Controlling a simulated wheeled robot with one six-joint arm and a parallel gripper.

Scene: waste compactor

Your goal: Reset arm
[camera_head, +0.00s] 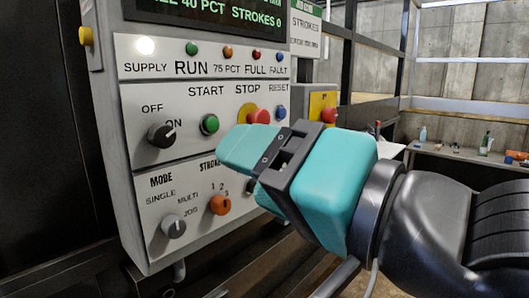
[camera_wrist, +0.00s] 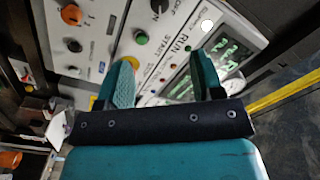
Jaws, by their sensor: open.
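My gripper (camera_head: 245,170) is open and empty in front of the grey control panel (camera_head: 130,95), with its teal fingers pointing at the panel. In the wrist view the two fingers (camera_wrist: 162,78) stand apart with the panel beyond them. The green START button (camera_head: 209,124) is just left of the fingers. The red STOP button (camera_head: 259,116) on its yellow base shows just above them. The black OFF/ON knob (camera_head: 161,135) is further left. The orange strokes knob (camera_head: 220,205) sits below. Whether the fingers touch the panel cannot be told.
A grey mode knob (camera_head: 174,226) is at the panel's lower left. A second red button on a yellow plate (camera_head: 322,107) stands right of the panel. A workbench (camera_head: 470,155) with small items is in the right background. A display (camera_head: 205,14) reads 40 PCT, STROKES 0.

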